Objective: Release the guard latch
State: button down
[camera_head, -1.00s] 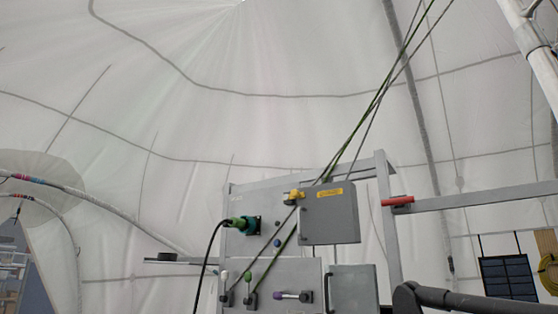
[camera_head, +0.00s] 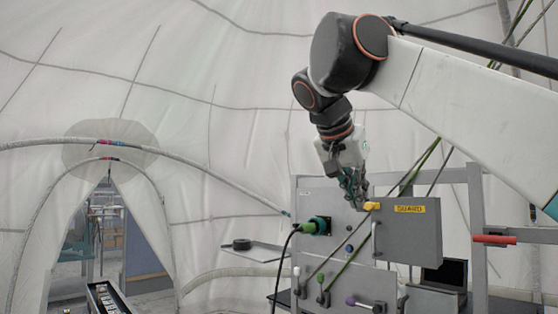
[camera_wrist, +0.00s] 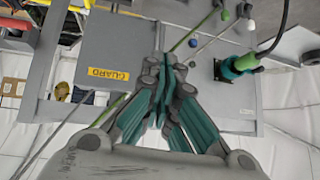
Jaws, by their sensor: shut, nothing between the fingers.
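The guard (camera_head: 410,240) is a grey box cover with a yellow GUARD label on the upright panel; it also shows in the wrist view (camera_wrist: 110,45). The yellow guard latch (camera_head: 372,206) sits at the guard's upper left edge in the head view. My gripper (camera_head: 354,201) is shut, its fingers pointing down just left of the latch. I cannot tell whether they touch it.
A green plug with a black cable (camera_head: 309,227) is left of my gripper. Several coloured knobs and levers, including a purple one (camera_head: 352,301), are lower on the panel. Green ropes (camera_head: 428,156) cross by the guard. A red handle (camera_head: 494,239) juts out at right.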

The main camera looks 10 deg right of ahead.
notch_tip(320, 180, up, 12)
jog(key=w+m+h+p, duration=0.1)
jog(key=m+p, duration=0.1)
jog(key=p, duration=0.3)
jog(key=shift+d, duration=0.4)
jog(key=x, duration=0.4)
jog(key=a+f+x, duration=0.1)
jog(key=x, duration=0.7)
jog(key=shift+s+a+f+p, duration=0.2)
jog(key=shift+f+p, duration=0.15)
jog(key=shift+f, duration=0.2)
jog(key=shift+w+d+f, duration=0.1)
jog(key=shift+d+f, duration=0.05)
jog(key=shift+f, duration=0.1)
